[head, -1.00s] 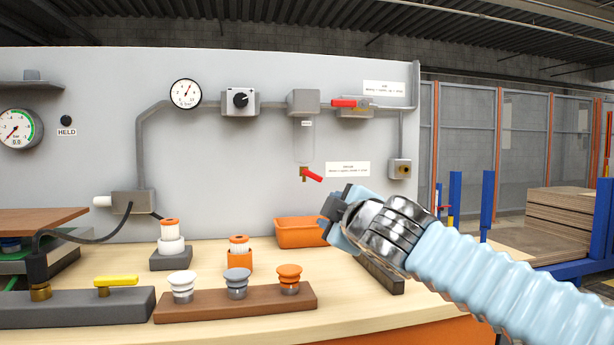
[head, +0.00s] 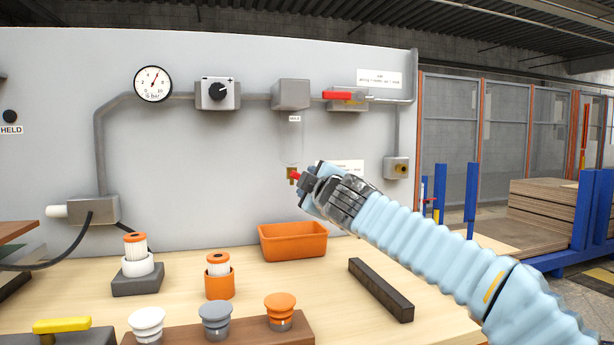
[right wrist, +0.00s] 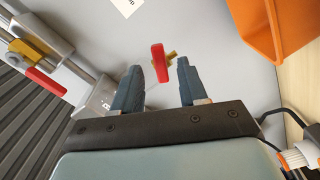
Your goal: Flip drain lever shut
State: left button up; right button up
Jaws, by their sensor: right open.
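The red drain lever (head: 295,175) is on a brass valve (head: 292,182) below the clear bowl (head: 296,140) on the grey panel. In the head view my right gripper partly covers the lever. In the right wrist view the red drain lever (right wrist: 159,63) lies between and just beyond the fingertips of my open right gripper (right wrist: 158,76). A gap shows on both sides, and I cannot tell whether it touches a finger. In the head view my right gripper (head: 306,186) is close in front of the valve. My left gripper is not in view.
A red-handled air valve (head: 344,96) sits above right on the pipe. An orange bin (head: 292,240) stands on the bench below my right gripper, with a dark bar (head: 380,288) to its right. Several suction cups and filters stand on the left of the bench.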

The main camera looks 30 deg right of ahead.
jog(key=x, duration=0.2)
jog(key=shift+w+d, duration=0.15)
jog(key=shift+w, duration=0.1)
grip_shut()
jog(key=n+p, duration=0.1)
jog(key=n, duration=0.2)
jog(key=r+n+p, duration=0.1)
jog(key=n, duration=0.1)
jog(key=shift+n, duration=0.4)
